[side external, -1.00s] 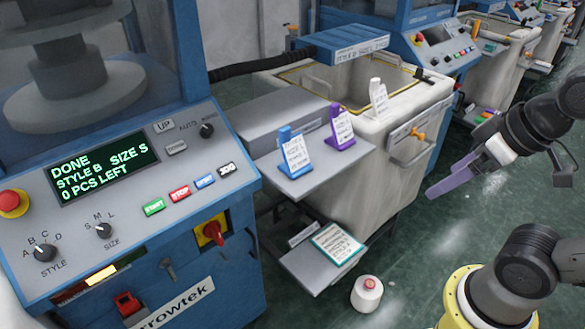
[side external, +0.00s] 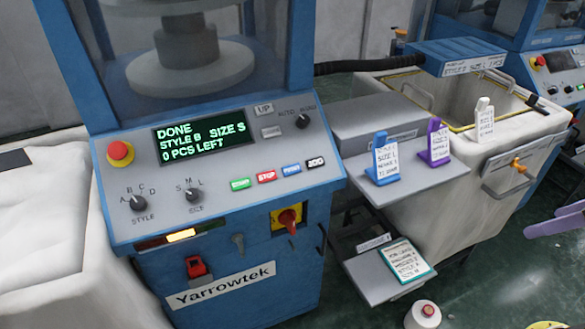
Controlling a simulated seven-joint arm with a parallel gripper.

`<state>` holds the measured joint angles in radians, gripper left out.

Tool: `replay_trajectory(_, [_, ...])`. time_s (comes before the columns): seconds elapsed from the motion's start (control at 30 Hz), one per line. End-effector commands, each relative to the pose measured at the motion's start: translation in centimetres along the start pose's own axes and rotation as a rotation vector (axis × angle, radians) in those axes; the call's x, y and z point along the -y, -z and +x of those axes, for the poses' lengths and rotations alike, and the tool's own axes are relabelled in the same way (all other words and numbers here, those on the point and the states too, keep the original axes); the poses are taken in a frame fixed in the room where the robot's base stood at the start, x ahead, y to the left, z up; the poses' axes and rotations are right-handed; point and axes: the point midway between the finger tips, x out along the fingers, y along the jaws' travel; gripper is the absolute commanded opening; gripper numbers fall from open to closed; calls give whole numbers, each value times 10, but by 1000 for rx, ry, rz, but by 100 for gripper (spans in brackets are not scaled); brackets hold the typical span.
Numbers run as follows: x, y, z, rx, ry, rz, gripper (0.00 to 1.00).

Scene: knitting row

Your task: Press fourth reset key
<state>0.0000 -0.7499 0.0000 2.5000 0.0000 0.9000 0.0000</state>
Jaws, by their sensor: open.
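The near blue knitting machine has a grey sloped panel (side external: 128,225). Its screen (side external: 203,136) reads DONE, STYLE B, SIZE S, 0 PCS LEFT. Below it lie a green START key (side external: 240,184), a red STOP key (side external: 266,176), a blue key (side external: 291,169) and a black key (side external: 315,162); the last two labels are too small to read surely. A second machine (side external: 552,62) with its own keys shows at the upper right. My gripper (side external: 549,220), with purple fingers, is open at the right edge, apart from both panels. Its rear is out of view.
A red stop button (side external: 120,152), knobs (side external: 137,202) and a red-yellow switch (side external: 289,218) surround the keys. Blue (side external: 382,160), purple (side external: 435,145) and white (side external: 484,121) card stands are between the near panel and gripper. A cream bin (side external: 520,125) stands behind. A cone (side external: 423,316) is low down.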

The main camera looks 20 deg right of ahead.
Motion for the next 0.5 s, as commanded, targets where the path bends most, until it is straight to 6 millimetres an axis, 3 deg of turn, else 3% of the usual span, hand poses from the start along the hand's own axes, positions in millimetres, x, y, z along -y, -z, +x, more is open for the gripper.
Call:
replay_trajectory(0.03, [0,0,0,0,0,0,80])
replay_trajectory(0.4, [0,0,0,0,0,0,14])
replay_trajectory(0.5, [0,0,0,0,0,0,0])
